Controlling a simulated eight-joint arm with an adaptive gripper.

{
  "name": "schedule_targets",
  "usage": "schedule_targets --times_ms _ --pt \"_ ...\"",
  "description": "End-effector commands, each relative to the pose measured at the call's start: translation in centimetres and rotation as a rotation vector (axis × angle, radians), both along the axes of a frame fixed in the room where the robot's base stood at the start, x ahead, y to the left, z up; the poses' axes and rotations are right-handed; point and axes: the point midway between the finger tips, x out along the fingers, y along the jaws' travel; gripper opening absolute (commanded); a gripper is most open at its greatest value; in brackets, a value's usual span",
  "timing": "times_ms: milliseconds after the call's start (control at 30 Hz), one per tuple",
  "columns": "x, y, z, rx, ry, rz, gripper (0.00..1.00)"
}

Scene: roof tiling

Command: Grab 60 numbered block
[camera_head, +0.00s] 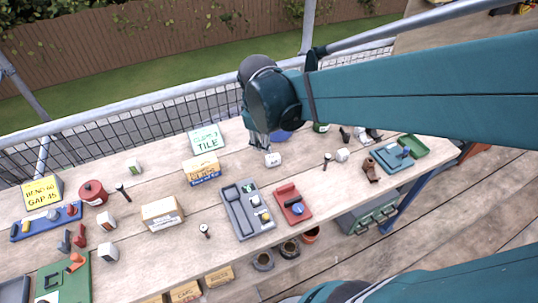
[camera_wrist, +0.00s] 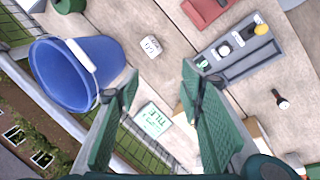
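A small white block (camera_head: 272,159) stands on the wooden bench just in front of my gripper (camera_head: 259,143) in the head view. It also shows in the wrist view (camera_wrist: 150,46), where dark marks on its face look like 60. My gripper (camera_wrist: 160,72) is open and empty, with its two green fingers spread wide. The block lies beyond the fingertips in the wrist view, roughly in line with the gap, and is not held. Other small white blocks stand at the left (camera_head: 105,219) and right (camera_head: 342,155); their numbers are too small to read.
A blue bucket (camera_wrist: 78,72) stands close to one finger. A grey tray (camera_head: 237,213) and a red tool (camera_head: 292,204) lie in front. Cardboard boxes (camera_head: 162,213) stand at the left. A mesh rail runs behind the bench.

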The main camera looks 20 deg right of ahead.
Motion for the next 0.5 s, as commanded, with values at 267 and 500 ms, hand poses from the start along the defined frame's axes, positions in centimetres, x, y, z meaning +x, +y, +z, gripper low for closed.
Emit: schedule_targets --times_ms 267,500 --pt "2.6 -0.8 -2.7 -0.077 0.098 0.13 0.38" --pt "4.6 -1.6 -5.3 -0.138 0.187 0.243 0.38"
